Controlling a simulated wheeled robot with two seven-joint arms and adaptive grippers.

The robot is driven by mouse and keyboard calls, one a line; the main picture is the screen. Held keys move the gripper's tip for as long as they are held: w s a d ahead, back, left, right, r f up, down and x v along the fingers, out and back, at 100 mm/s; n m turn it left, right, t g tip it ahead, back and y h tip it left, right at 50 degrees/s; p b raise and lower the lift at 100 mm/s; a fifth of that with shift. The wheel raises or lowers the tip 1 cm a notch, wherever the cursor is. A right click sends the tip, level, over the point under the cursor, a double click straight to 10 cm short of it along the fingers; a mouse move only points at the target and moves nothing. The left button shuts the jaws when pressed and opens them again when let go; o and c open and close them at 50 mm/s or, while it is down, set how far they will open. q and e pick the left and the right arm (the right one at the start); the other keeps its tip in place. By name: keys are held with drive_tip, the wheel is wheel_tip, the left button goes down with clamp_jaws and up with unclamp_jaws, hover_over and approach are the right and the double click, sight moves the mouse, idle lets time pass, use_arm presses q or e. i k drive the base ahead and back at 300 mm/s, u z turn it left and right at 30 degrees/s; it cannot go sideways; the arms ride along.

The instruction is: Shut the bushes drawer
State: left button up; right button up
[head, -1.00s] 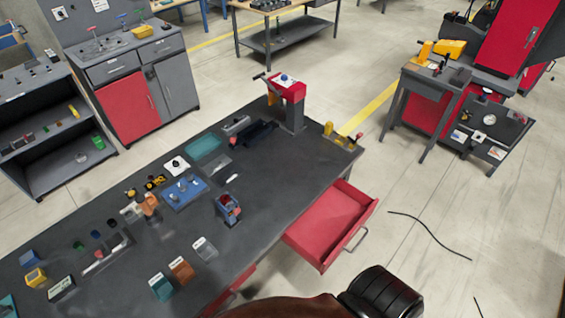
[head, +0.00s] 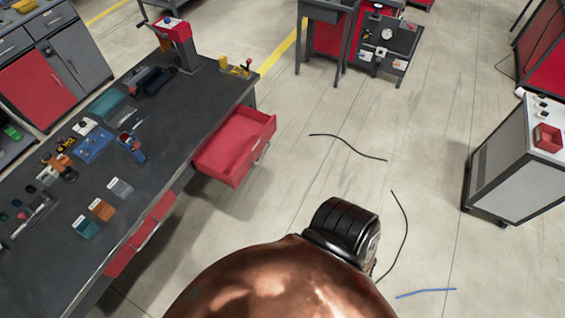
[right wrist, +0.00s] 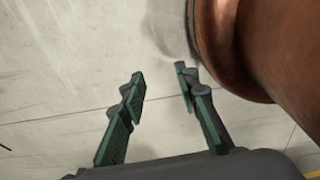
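A red drawer (head: 236,147) stands pulled out from the right end of the dark workbench (head: 150,120) in the head view. Its inside looks empty, and its metal handle (head: 262,150) faces right. I cannot read a label that names it as the bushes drawer. A second red drawer front (head: 140,235) nearer to me sits about flush with the bench. My right gripper (right wrist: 160,85) shows in the right wrist view, its two fingers apart with nothing between them, over bare floor. It is away from the drawer. My left gripper is in neither view.
Cables (head: 348,147) lie on the floor right of the drawer. A blue strip (head: 426,293) lies on the floor. Between bench and cabinet the floor is mostly open. Trays and parts cover the bench top.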

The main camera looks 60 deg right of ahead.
sight(233, 149)
drive_tip(key=z, duration=1.2)
drive_tip(key=i, duration=0.8)
drive_tip(key=z, duration=0.5)
